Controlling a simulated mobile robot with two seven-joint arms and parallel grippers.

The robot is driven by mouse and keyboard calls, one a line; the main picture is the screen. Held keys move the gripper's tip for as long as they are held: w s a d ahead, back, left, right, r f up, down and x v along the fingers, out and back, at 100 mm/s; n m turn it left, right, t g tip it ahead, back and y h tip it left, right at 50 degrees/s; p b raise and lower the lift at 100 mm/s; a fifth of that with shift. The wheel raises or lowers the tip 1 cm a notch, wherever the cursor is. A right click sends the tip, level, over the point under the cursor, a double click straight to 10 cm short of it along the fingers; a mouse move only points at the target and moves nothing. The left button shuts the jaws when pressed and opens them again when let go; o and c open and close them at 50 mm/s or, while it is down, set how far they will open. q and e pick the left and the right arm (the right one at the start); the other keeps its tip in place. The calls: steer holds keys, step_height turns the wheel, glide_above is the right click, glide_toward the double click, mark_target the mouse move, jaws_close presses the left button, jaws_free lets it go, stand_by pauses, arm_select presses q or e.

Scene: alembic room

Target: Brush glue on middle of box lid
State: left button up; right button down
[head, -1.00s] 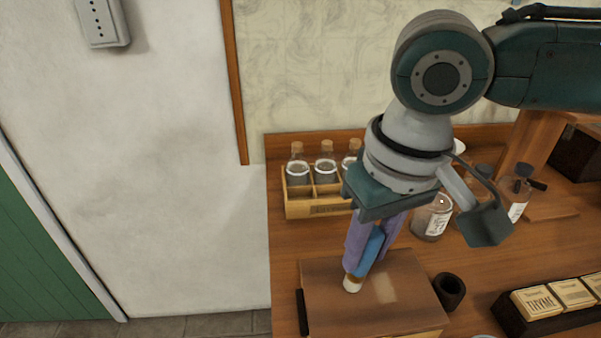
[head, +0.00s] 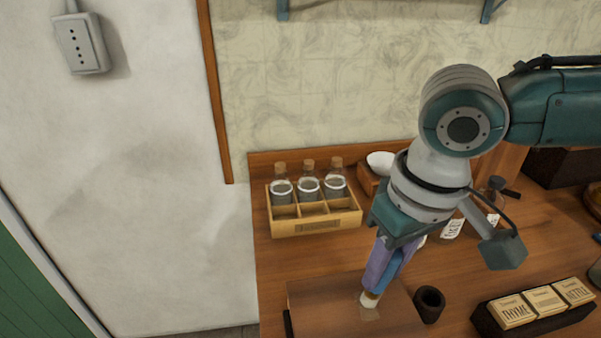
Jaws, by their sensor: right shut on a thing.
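The box lid (head: 322,301) is a flat brown top at the bottom centre of the head view, cut by the frame's lower edge. A glossy patch (head: 369,314) shows near its middle. My right gripper (head: 384,270) points down over the lid, with purple fingers shut on a blue-handled glue brush (head: 391,272). The brush's pale tip (head: 370,299) is at the lid beside the patch; I cannot tell whether it touches. My left gripper is not in view.
A wooden crate (head: 316,228) with corked bottles stands behind the lid. A dark cup (head: 429,304) is right of the lid. A black tray (head: 541,326) holds labelled blocks, including THYME. Bottles and a white bowl (head: 381,163) stand farther back.

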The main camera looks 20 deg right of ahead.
steer(key=shift+s+a+p, duration=0.15)
steer(key=shift+s+p, duration=0.35)
steer(key=shift+s, duration=0.15)
steer(key=shift+w+a+p, duration=0.15)
steer(key=shift+w+a, duration=0.05)
steer(key=shift+a, duration=0.6)
steer(key=shift+w+a+p, duration=0.15)
steer(key=shift+w+a, duration=0.05)
steer(key=shift+a, duration=0.55)
steer(key=shift+w+a+p, duration=0.15)
steer(key=shift+w+a, duration=0.05)
steer(key=shift+a, duration=0.6)
steer(key=shift+s+d+r+p, duration=0.15)
steer(key=shift+d+p, duration=0.2)
steer(key=shift+d, duration=0.3)
steer(key=shift+s+d+f+p, duration=0.15)
steer(key=shift+d+p, duration=0.15)
steer(key=shift+d, duration=0.3)
steer(key=shift+s+d+p, duration=0.25)
steer(key=shift+d+p, duration=0.15)
steer(key=shift+d, duration=0.7)
steer(key=shift+w+a, duration=0.2)
steer(key=shift+a, duration=0.55)
steer(key=shift+w+a, duration=0.15)
steer(key=shift+a, duration=0.65)
steer(key=shift+w+a, duration=0.2)
steer(key=shift+a, duration=0.55)
steer(key=shift+w, duration=0.1)
steer(key=shift+w+d, duration=0.1)
steer(key=shift+w, duration=0.5)
